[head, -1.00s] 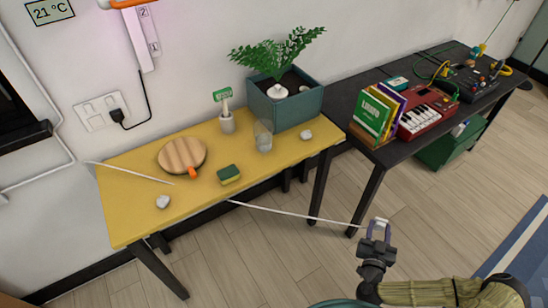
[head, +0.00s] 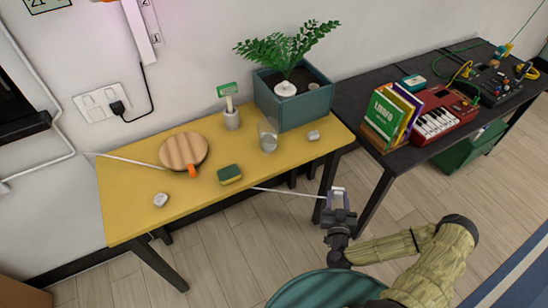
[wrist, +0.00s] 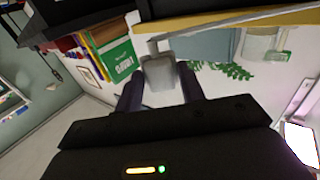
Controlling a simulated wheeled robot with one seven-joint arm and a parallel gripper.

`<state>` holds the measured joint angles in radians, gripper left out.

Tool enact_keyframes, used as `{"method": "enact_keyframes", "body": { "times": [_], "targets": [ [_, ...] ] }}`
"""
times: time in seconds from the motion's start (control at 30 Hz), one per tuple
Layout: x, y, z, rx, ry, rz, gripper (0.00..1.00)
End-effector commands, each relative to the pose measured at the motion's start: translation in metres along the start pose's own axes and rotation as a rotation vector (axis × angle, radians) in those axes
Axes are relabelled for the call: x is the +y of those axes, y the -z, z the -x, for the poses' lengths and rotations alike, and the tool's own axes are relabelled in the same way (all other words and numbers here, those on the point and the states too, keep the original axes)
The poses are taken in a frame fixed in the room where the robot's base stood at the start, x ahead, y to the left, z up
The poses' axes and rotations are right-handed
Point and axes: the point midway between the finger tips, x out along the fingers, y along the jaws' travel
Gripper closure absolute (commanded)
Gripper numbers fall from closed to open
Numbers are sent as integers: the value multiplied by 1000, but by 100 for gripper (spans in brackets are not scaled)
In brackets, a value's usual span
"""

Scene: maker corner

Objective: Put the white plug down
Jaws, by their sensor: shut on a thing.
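My gripper (head: 338,204) is shut on the white plug (head: 338,190), in front of the yellow table's right front corner and clear of the tabletop. In the wrist view the plug (wrist: 160,72) sits between the two dark fingers. A white cord (head: 290,192) runs left from the plug to the front edge of the yellow table (head: 125,205). A white cord length also lies on the table's left part; the link between the two stretches does not show.
The yellow table holds a round wooden board (head: 184,150), a sponge (head: 229,174), a clear glass (head: 268,134), a planter (head: 305,107) and small whitish lumps (head: 161,200). Its front middle has bare room. A dark table (head: 352,98) with books (head: 388,112) and a red keyboard (head: 440,118) stands right.

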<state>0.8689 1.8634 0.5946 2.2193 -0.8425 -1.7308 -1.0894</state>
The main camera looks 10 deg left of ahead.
Motion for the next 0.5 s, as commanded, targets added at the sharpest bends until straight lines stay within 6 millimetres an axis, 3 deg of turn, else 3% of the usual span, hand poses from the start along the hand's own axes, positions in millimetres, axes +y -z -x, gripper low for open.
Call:
{"method": "enact_keyframes", "body": {
  "times": [0.37, 0.5],
  "targets": [
    [-5, 0, -1, 1, 12, 0, 97],
    [-9, 3, -10, 7, 44, 6, 97]
  ]
}}
